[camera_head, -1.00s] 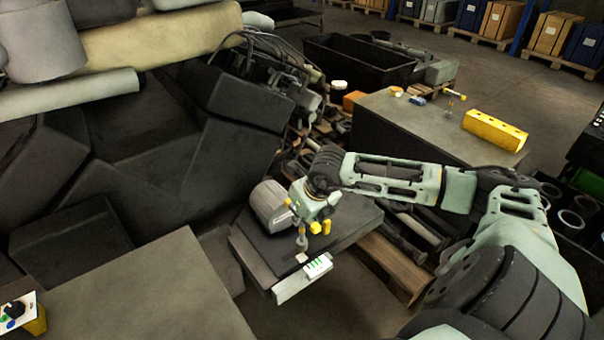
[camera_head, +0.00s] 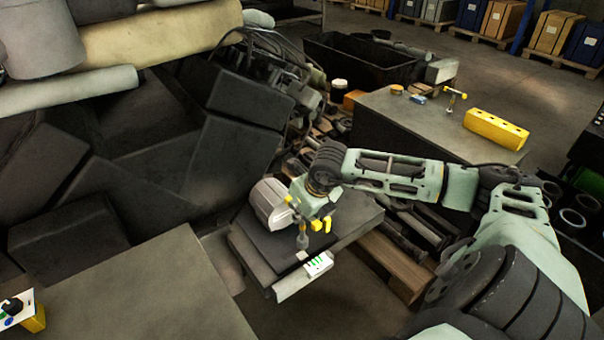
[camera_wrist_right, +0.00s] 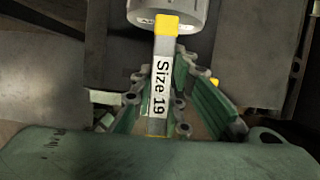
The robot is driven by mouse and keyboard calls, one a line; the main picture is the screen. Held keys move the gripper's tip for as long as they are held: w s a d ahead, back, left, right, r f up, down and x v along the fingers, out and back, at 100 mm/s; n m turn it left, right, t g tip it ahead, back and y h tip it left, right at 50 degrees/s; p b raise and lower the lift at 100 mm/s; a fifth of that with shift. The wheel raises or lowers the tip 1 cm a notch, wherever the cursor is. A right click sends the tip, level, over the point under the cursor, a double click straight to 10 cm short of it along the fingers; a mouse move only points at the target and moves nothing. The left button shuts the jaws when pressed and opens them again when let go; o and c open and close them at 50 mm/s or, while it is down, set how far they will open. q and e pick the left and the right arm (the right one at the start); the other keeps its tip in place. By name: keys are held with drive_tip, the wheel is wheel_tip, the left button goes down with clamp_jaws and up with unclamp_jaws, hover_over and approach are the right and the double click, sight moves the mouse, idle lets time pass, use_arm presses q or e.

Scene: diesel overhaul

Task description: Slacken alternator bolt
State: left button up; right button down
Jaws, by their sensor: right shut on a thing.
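The alternator (camera_head: 270,201), a grey ribbed cylinder, rests on a dark block at the centre of the head view. Its rounded end (camera_wrist_right: 165,10) shows at the top of the wrist view. My right gripper (camera_head: 312,212) is beside its right side. The wrench's yellow end (camera_wrist_right: 167,26) overlaps the cylinder's edge; contact is unclear. The bolt cannot be made out. My left gripper is not in view.
A green-and-white labelled part (camera_head: 318,265) sits at the dark block's front edge. A grey bench (camera_head: 400,122) at the back right carries a yellow block (camera_head: 496,130) and small tools. Large dark shapes stand at left.

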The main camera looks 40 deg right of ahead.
drive_tip(key=shift+r, duration=0.1)
drive_tip(key=shift+r+p, duration=0.7)
drive_tip(key=shift+r, duration=1)
wheel_tip(320, 180, up, 6)
drive_tip(key=p, duration=0.3)
drive_tip(key=shift+r, duration=0.1)
